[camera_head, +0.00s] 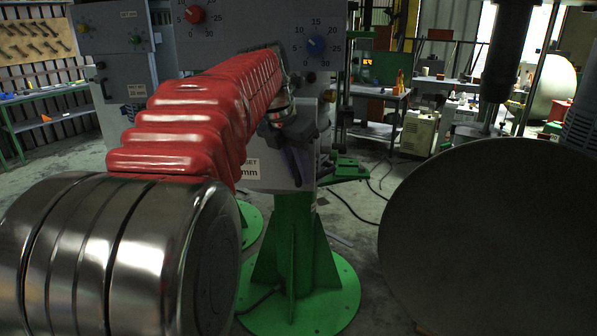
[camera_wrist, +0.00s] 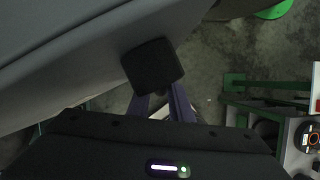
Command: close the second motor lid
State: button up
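I cannot pick out the second motor lid with certainty. A grey box with red and blue dials (camera_head: 255,30) stands on a green pedestal in the head view. My gripper (camera_head: 300,168) is at the lower right of this box, close to its front, with purple fingers pointing down. In the wrist view a smooth grey surface (camera_wrist: 70,60) fills the upper left, and a dark square block (camera_wrist: 152,70) is at its edge. The purple fingers of my gripper (camera_wrist: 162,98) show just below the block. Their tips are partly hidden by it, so their opening and any contact are unclear.
The green pedestal (camera_head: 293,255) is bolted to the floor under the box. A large grey-brown round body (camera_head: 490,235) fills the lower right. Another dial box (camera_head: 120,38) stands at back left. Benches with equipment (camera_head: 380,92) line the back; bare floor lies between.

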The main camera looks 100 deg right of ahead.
jog(key=v, duration=1.3)
jog(key=shift+r, duration=0.35)
jog(key=shift+w+a, duration=0.1)
jog(key=shift+w, duration=0.1)
